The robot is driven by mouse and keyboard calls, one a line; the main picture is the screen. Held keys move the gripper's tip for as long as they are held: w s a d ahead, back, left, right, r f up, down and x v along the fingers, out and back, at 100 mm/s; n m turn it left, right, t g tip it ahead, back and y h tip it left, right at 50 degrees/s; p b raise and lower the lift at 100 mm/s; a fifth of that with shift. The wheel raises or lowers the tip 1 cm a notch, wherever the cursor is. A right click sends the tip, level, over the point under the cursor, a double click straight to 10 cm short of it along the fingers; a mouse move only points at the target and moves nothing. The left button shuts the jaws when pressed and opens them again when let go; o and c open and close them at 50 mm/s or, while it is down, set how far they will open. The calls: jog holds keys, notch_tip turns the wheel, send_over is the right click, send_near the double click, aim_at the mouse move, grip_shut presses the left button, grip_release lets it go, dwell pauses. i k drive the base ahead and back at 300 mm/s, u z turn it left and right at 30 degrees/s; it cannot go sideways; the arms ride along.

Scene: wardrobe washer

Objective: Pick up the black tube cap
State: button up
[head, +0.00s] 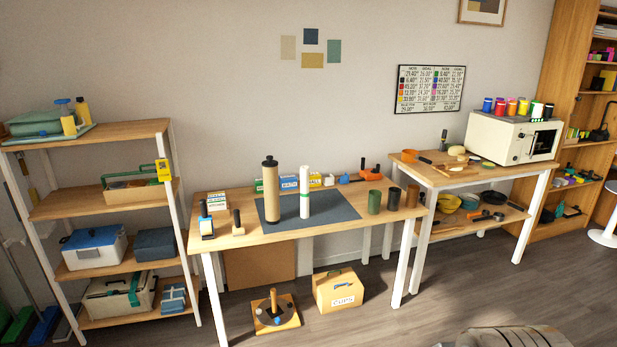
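A tall tan tube (271,195) stands upright on the dark mat (335,207) on the middle table. Its top end (269,160) is dark; I cannot tell whether this is a black cap or an opening. A slimmer white tube (305,195) with green bands stands to its right, with a pale top. A small black item (548,112) also stands at the right end of the row on the white oven, too small to identify. My gripper is not in view.
The middle table (270,235) also holds dark cups (393,199), small stands and boxes. A peg stand (276,313) and a cardboard box (338,290) are on the floor by it. A shelf (100,205) stands left, a second table (470,178) right. Floor shows in front.

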aim_at(269, 163)
jog(key=i, duration=2.25)
jog(key=u, duration=1.7)
jog(key=i, duration=0.85)
jog(key=u, duration=0.05)
